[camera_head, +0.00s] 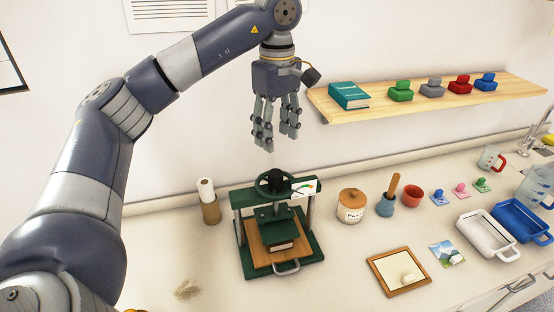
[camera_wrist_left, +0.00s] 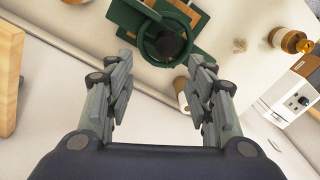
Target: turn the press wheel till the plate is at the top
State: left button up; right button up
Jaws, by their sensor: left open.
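The green press (camera_head: 278,236) stands on the counter in the head view. Its green wheel (camera_head: 273,184) with a dark hub is on top. A green plate (camera_head: 274,214) hangs in the frame, low over a small block on the wooden bed (camera_head: 268,242); I cannot tell if it touches. My left gripper (camera_head: 277,135) is open and empty, fingers pointing down, above the wheel and apart from it. In the left wrist view the wheel (camera_wrist_left: 167,33) lies beyond the open fingertips (camera_wrist_left: 160,65). My right gripper is in neither view.
A wooden shelf (camera_head: 430,98) with a teal book and several coloured stamps is on the wall right of my gripper. A jar (camera_head: 351,205), mortar (camera_head: 385,206) and red cup (camera_head: 413,195) stand right of the press. A roll (camera_head: 208,200) stands left. A framed print (camera_head: 398,271) lies in front.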

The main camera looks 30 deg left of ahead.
aim_at(276, 172)
pick_arm(q)
jog(key=f, duration=0.1)
jog(key=s+f, duration=0.1)
jog(key=s+d+f+p, duration=0.1)
jog(key=shift+f, duration=0.15)
jog(key=f, duration=0.3)
jog(key=shift+w+a+p, duration=0.1)
jog(key=shift+w+p, duration=0.1)
jog(key=shift+p, duration=0.2)
jog(key=f, duration=0.2)
jog(key=shift+w+a+f+p, duration=0.2)
jog(key=shift+w+f+p, duration=0.05)
jog(key=shift+f+p, duration=0.05)
jog(key=shift+s+d+f, duration=0.1)
jog(key=shift+f, duration=0.25)
jog(key=c, duration=0.9)
jog(key=shift+c, duration=0.9)
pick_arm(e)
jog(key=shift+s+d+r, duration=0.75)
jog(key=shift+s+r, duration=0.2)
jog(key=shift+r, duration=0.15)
